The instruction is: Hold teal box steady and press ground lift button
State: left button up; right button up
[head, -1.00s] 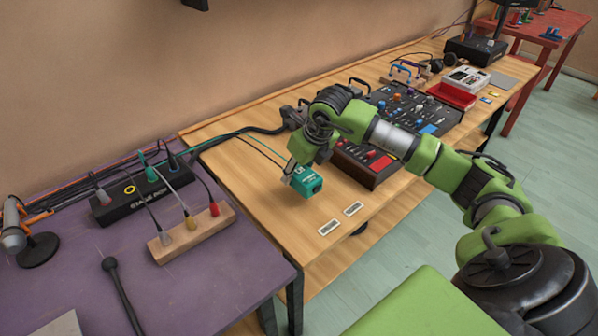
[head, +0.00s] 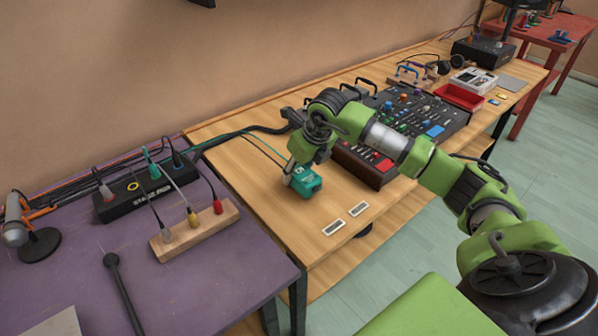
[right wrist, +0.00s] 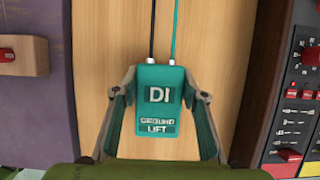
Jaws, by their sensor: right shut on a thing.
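The teal box (head: 306,182) sits on the wooden table near its left end. In the right wrist view the teal box (right wrist: 158,98) shows "DI" and "GROUND LIFT" on its top, with a black and a teal cable at its far end. My right gripper (head: 298,172) is at the box from above; in the right wrist view its fingers (right wrist: 160,98) are on either side of the box, shut on it. My left gripper is not in view.
The purple table (head: 85,260) at left holds a black stage box (head: 135,195) and a wooden block with plugs (head: 195,232).

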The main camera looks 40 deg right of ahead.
jog(key=shift+w+f, duration=0.35)
jog(key=shift+w, duration=0.1)
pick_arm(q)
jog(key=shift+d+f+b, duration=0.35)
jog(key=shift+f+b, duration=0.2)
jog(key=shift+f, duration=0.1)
pick_arm(e)
jog(key=shift+w+f, duration=0.35)
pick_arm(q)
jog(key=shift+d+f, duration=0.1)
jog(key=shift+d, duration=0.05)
pick_arm(e)
jog(key=shift+w+f, duration=0.15)
jog(key=shift+w, duration=0.05)
dwell(0.5)
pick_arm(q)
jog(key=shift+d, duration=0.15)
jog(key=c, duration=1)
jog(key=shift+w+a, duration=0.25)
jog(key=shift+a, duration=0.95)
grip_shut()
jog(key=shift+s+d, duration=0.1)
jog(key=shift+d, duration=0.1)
